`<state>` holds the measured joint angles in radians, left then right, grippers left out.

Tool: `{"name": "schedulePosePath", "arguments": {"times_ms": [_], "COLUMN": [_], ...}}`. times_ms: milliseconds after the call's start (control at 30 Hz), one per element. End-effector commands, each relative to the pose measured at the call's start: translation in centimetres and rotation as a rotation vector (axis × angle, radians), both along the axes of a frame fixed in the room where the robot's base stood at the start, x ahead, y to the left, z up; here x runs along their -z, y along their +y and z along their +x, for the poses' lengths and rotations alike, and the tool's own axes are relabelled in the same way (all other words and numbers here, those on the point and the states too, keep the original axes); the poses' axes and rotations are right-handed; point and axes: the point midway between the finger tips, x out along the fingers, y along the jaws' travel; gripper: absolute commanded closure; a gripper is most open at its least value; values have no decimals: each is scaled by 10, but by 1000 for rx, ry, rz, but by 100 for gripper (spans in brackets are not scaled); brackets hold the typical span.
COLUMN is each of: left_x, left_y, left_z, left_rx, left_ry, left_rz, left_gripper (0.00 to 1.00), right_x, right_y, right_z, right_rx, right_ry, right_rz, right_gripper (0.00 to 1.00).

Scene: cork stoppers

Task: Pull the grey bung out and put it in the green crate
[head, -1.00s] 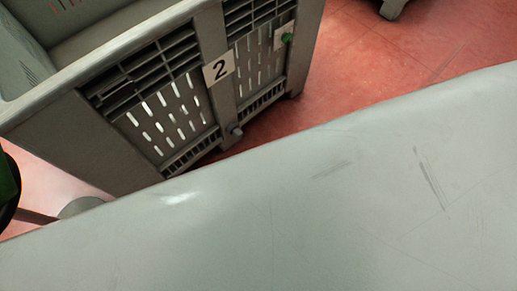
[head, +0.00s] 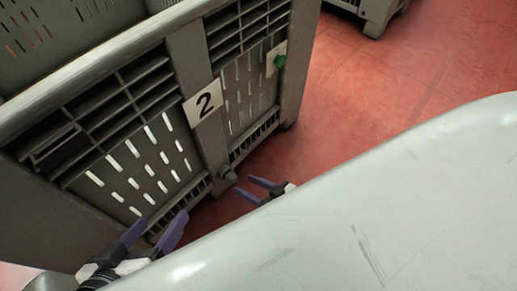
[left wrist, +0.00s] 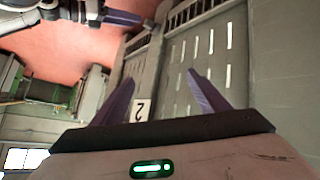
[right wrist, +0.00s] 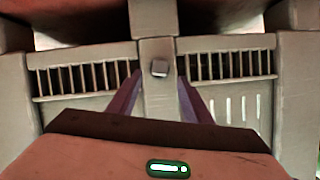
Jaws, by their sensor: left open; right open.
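The grey bung (head: 228,175) sticks out low on the middle post of a large grey slatted crate (head: 186,62) labelled 2. In the right wrist view the bung (right wrist: 159,68) is a small square-looking end, centred just beyond my right fingertips. My right gripper (head: 243,185) is open and empty, close in front of the bung, pointing at it. My left gripper (head: 162,220) is open and empty, in front of the crate's lower slats, left of the bung. I cannot pick out a clearly green crate; the large crate's interior looks grey-green.
Another crate (head: 376,14) stands at the top right. A pale rounded surface (head: 380,210) fills the lower right. Red floor (head: 395,80) is clear between.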

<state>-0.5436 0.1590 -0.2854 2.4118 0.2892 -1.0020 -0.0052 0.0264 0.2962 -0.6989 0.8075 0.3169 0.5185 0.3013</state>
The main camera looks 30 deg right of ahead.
Motion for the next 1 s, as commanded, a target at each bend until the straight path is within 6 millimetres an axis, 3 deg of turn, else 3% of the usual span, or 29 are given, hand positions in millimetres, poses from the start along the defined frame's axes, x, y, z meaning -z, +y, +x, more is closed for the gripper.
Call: {"name": "schedulePosePath", "arguments": {"times_ms": [100,300,667,933,1000], "left_x": [-4,-16,-20,-20,-20], "left_y": [-5,-11,-12,-12,-12], "left_z": [1,2,2,2,2], "left_rx": [1,3,3,4,4], "left_ry": [-28,-59,-65,-66,-66], "left_rz": [-40,-84,-94,-94,-94], "left_gripper": [32,32,32,32,32], "right_x": [11,17,17,17,17], "right_y": [8,16,18,18,18], "right_z": [18,34,38,38,38], "right_rx": [-1,0,0,0,0], "right_ry": [-1,0,1,2,1], "right_rz": [1,1,0,-1,0], "right_gripper": [55,55,55,99,100]}}
